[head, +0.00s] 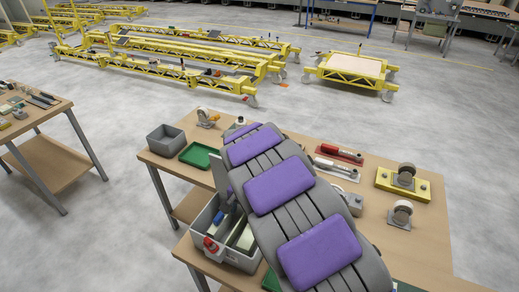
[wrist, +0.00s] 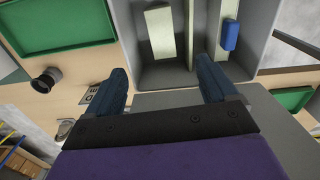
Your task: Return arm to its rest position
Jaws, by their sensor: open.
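My arm, grey with purple pads, stretches up from the bottom right of the head view over the workbench (head: 425,225). My gripper (wrist: 160,67) shows in the wrist view with its two dark blue fingers apart and nothing held between them. The fingers point towards an open grey toolbox (wrist: 272,35) that holds pale strips and a blue item. In the head view the toolbox (head: 238,258) stands on the bench left of my arm, partly hidden by it. The fingers cannot be made out in the head view.
Another bench (head: 50,108) stands left. Yellow trolleys (head: 352,72) stand beyond on open grey floor.

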